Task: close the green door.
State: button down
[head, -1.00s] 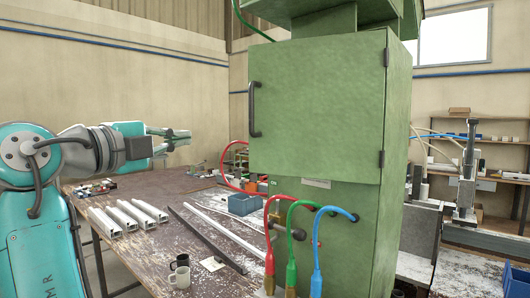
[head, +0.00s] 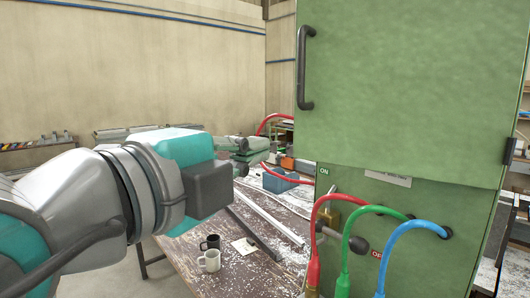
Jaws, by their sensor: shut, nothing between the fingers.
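The green door (head: 420,90) fills the upper right of the head view, on the front of a green cabinet (head: 350,205). Its dark bar handle (head: 303,68) is upright near the left edge, and a hinge (head: 509,151) shows at the right. The door's left edge sticks out past the cabinet body below it; how far it stands open I cannot tell. My gripper (head: 262,146) is shut and empty, left of the door and below the handle, apart from both in the picture. My wrist partly hides it.
Red, green and blue hoses (head: 410,232) with a valve knob (head: 355,245) stick out below the door. The space left of the door above the table is open.

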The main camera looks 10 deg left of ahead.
aim_at(303, 132)
jog(key=x, duration=0.9)
jog(key=shift+w, duration=0.3)
jog(key=shift+w+d, duration=0.1)
jog(key=shift+w+d+m+g+h, duration=0.35)
jog(key=shift+w+h, duration=0.2)
jog(key=shift+w, duration=0.25)
jog(key=shift+w+d+m+g+h, duration=0.25)
jog(key=shift+w+m+h, duration=0.25)
jog(key=shift+w, duration=0.3)
jog(key=shift+w+d+m+g+h, duration=0.2)
jog(key=shift+w+d+m+h, duration=0.15)
jog(key=shift+w+h, duration=0.35)
jog(key=shift+w, duration=0.1)
